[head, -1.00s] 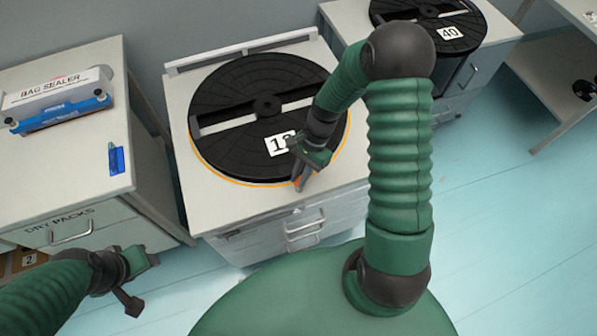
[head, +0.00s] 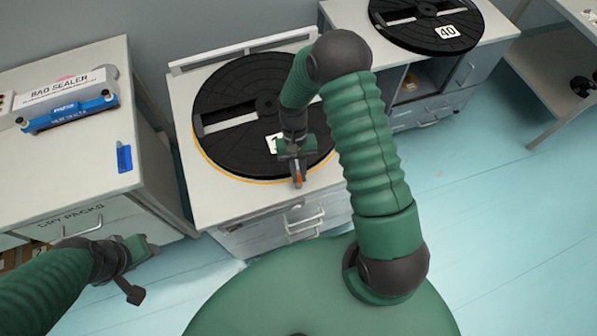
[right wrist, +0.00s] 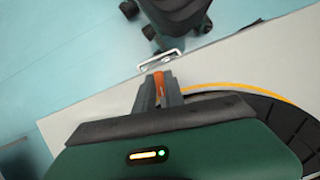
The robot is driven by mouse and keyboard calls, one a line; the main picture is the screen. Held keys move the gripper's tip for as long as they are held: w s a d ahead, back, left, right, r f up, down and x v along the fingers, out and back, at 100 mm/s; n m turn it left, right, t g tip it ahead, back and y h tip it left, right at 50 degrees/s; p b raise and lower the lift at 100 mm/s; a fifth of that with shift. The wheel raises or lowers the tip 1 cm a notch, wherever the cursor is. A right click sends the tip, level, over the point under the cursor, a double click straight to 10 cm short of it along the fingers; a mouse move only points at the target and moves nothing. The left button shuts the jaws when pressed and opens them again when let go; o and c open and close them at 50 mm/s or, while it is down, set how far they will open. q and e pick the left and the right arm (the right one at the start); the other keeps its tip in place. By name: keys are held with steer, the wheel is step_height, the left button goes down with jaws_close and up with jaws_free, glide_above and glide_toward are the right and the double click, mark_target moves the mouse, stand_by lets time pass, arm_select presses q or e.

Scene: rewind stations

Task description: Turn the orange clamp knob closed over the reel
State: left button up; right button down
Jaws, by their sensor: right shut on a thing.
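The black reel (head: 225,92) lies flat on the middle cabinet, with a thin orange line along its front edge. The orange clamp knob (head: 298,180) is at the reel's front edge, mostly hidden by my right gripper (head: 298,184). In the right wrist view, the knob (right wrist: 159,82) shows as a narrow orange strip between the two fingers of the right gripper (right wrist: 159,92), which is shut on it. The reel's dark edge is on the right there. My left gripper (head: 140,271) is open and empty at the lower left, over the floor.
The left cabinet (head: 75,160) carries a bag sealer (head: 66,110) and a blue item (head: 124,158). Another black reel (head: 425,20), labelled 40, lies on a cabinet at the back right. The floor (head: 490,215) on the right is clear.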

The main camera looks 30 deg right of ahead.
steer(key=shift+w+d+r+n+h, duration=0.15)
steer(key=shift+w+n+h, duration=0.25)
steer(key=shift+n, duration=0.6)
steer(key=c, duration=1.4)
jaws_free()
steer(key=shift+f, duration=0.2)
steer(key=shift+c, duration=0.2)
steer(key=shift+r, duration=0.1)
steer(key=v, duration=1.6)
steer(key=shift+w+r, duration=0.2)
steer(key=shift+w, duration=0.1)
